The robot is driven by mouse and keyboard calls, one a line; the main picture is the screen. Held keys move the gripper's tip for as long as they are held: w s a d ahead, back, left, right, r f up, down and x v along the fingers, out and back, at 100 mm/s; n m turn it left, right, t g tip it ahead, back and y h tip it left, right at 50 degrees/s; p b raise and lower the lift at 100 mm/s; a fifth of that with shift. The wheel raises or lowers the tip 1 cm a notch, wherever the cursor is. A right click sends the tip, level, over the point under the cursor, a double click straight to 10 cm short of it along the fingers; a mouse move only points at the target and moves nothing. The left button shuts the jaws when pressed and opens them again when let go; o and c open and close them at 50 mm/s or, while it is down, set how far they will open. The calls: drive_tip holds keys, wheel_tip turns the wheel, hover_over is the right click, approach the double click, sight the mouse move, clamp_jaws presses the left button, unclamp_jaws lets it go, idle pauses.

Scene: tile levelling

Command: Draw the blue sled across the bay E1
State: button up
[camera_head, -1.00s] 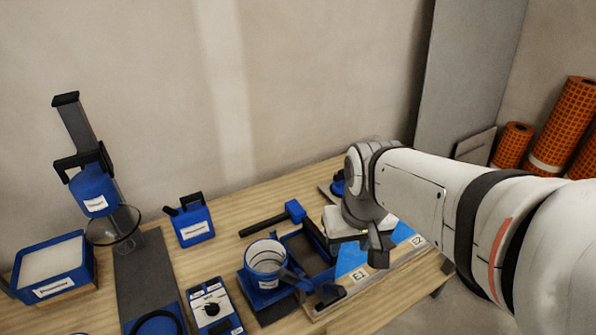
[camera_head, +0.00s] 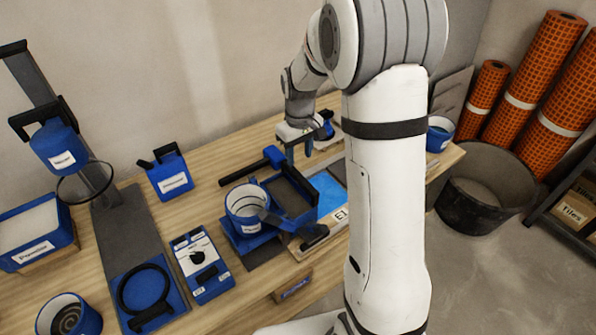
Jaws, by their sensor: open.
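The blue sled appears to be the open blue frame with a dark inside (camera_head: 312,208), at the left end of bay E1. Bay E1 (camera_head: 326,187) is a bright blue strip with an "E1" label at its front edge; my arm hides its right part and the E2 label. My gripper (camera_head: 299,153) is open and points down beyond the back edge of the sled, apart from it as far as I can see. Nothing shows between its fingers.
A blue-banded white bucket (camera_head: 246,203) stands close to the sled's left. A blue-headed mallet (camera_head: 272,156) lies behind it. A black-handled tool (camera_head: 314,236) lies at the front. A control box (camera_head: 201,265) and a blue jug (camera_head: 170,174) stand further left.

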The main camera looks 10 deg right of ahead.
sight(299, 176)
wheel_tip(299, 176, down, 8)
drive_tip(key=shift+r, duration=0.1)
drive_tip(key=shift+c, duration=0.2)
clamp_jaws()
idle(0.5)
